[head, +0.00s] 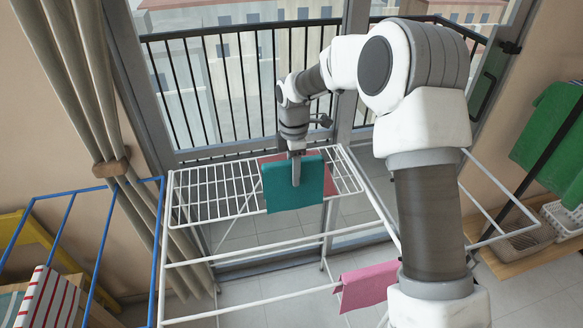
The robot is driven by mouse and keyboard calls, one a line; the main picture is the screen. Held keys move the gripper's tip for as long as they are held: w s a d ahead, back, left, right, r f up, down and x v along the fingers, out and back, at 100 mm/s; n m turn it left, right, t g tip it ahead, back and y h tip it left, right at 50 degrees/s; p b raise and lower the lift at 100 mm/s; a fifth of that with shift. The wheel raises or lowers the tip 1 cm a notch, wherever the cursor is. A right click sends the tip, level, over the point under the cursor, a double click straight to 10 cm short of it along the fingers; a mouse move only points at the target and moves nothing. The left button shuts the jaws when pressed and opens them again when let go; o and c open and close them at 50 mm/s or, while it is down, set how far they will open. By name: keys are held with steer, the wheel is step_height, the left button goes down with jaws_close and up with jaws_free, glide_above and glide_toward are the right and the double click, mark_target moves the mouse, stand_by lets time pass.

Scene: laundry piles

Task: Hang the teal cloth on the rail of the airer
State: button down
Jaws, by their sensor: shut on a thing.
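The teal cloth (278,190) hangs from my gripper (296,178) in the middle of the head view. My gripper is shut on the cloth near its upper edge. The cloth appears in front of the wire rack of the white airer (215,192); I cannot tell if it touches a rail. A red cloth (330,188) shows partly behind the teal one. A pink cloth (368,284) hangs over a lower front rail of the airer, partly hidden by my arm.
A blue frame (103,240) with a striped red and white cloth (42,296) stands at left. A curtain (85,75) hangs beside the glass door. The airer's front rails at left are bare.

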steer(key=b, duration=0.4)
glide_above(304, 239)
steer(key=shift+w+f+b, duration=0.15)
steer(key=shift+f+b, duration=4.45)
steer(key=shift+f, duration=2.5)
steer(key=shift+c, duration=1.5)
jaws_free()
